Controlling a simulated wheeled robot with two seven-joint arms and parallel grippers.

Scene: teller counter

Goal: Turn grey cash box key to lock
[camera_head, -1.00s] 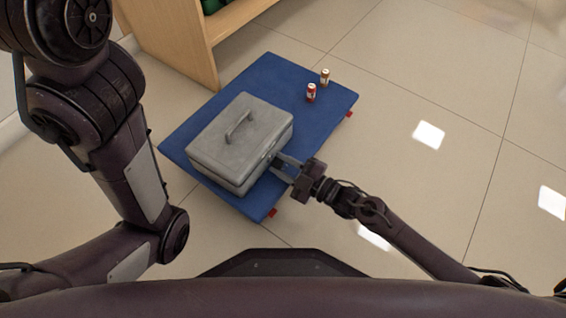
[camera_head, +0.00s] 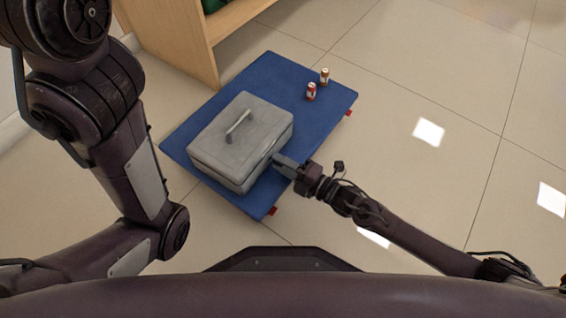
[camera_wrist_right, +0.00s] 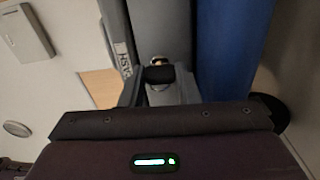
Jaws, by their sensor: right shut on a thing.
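The grey cash box (camera_head: 235,150) sits closed on the blue platform, its handle (camera_head: 238,123) on the lid. My right gripper (camera_head: 279,161) is at the right front side of the box, its fingers against the lock area. In the right wrist view the gripper (camera_wrist_right: 159,80) is shut on a small dark key head (camera_wrist_right: 159,74) in front of a round metal lock (camera_wrist_right: 158,61) on the grey box side (camera_wrist_right: 163,25). The key's shaft is hidden. My left gripper is out of view; only the left arm shows.
The blue platform (camera_head: 275,75) has red corner pieces and lies on a tiled floor. A wooden shelf (camera_head: 195,50) is behind. Floor to the right is clear.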

